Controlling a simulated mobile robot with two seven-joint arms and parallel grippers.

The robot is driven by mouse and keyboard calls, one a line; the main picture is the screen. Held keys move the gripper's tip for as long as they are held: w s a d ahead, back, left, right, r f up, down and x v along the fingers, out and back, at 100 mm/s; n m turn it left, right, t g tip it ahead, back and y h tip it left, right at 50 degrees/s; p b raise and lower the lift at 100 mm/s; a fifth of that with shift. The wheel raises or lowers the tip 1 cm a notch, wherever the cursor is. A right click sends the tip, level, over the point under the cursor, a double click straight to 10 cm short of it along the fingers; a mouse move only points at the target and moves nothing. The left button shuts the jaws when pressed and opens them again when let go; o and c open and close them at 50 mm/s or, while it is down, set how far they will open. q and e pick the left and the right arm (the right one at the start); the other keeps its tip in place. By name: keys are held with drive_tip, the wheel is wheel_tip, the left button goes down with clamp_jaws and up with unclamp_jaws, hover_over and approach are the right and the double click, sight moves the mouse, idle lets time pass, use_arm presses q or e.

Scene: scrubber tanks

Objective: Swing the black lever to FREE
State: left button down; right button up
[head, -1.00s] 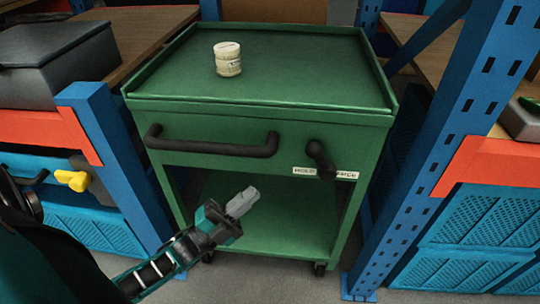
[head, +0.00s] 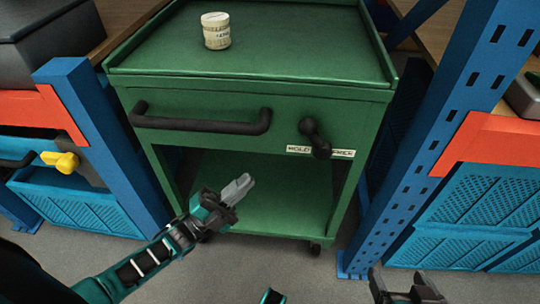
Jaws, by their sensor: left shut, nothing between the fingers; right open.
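The black lever (head: 315,138) is on the front of the green cart (head: 240,105), right of the long black drawer handle (head: 200,123). It hangs down, tilted slightly right, its lower end over the white label strip (head: 301,150). HOLD reads left of the lever and FREE right of it. My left gripper (head: 246,182) is shut and empty, apart from the cart's front, below and left of the lever. My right gripper (head: 405,283) is open at the bottom edge, low and right of the cart, partly cut off. Neither gripper touches the lever.
A cream jar (head: 216,31) stands on the cart top. Blue rack posts (head: 100,145) flank the cart closely; the right one (head: 450,120) is slotted. A yellow handle (head: 62,161) sticks out at left. The grey floor before the cart is clear.

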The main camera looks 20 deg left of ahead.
use_arm(q)
approach(315, 139)
drive_tip(key=w+d+r, duration=0.1)
drive_tip(key=w+r, duration=0.3)
drive_tip(key=r, duration=0.1)
drive_tip(key=shift+s, duration=0.1)
use_arm(e)
drive_tip(key=shift+d+f, duration=0.1)
drive_tip(key=shift+d, duration=0.05)
